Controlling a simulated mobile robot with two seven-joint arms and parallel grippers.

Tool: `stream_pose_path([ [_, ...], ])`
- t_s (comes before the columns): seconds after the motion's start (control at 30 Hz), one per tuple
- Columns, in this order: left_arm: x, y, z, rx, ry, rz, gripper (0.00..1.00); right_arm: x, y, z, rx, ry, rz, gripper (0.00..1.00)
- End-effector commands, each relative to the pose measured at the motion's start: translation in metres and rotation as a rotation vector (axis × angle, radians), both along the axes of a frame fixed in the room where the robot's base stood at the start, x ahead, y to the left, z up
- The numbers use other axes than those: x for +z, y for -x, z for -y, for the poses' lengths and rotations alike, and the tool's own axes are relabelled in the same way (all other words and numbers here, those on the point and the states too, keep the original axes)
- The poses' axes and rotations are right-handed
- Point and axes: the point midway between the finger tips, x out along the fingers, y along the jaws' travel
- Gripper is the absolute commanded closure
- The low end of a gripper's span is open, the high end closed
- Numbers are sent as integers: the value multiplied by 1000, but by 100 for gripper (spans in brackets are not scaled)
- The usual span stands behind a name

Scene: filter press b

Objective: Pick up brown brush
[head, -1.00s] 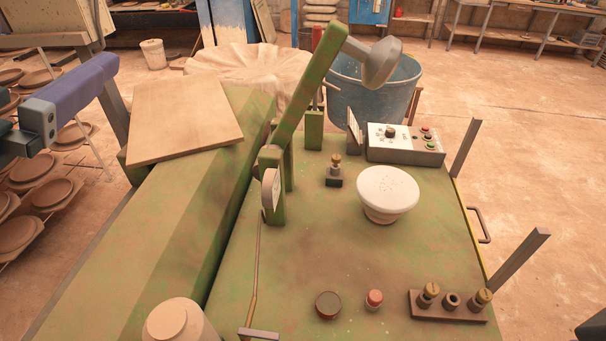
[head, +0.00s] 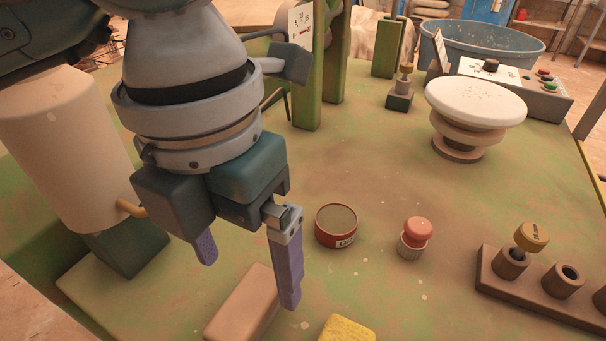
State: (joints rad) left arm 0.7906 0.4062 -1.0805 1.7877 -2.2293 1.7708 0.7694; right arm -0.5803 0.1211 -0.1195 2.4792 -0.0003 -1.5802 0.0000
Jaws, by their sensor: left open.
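My left gripper (head: 247,268) hangs over the green bench top, fingers pointing down, open and with nothing between them. A plain light-brown block (head: 243,305) lies on the bench just below the fingers, cut off by the bottom edge of the head view. No bristles show on it, so I cannot tell whether it is the brown brush. Nothing else in view looks like a brush. My right gripper is not in view.
A red tin (head: 336,226), a red-topped knob (head: 415,236) and a yellow sponge (head: 346,329) are close to the right of the gripper. A white round-topped stand (head: 475,105) and a holed rack (head: 545,289) are farther right. The middle of the bench (head: 350,160) is clear.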

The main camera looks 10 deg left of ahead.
Motion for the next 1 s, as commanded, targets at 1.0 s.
stream_pose_path([
  [1.0,-100,-9,-13,6,-35,6,5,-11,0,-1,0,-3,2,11],
])
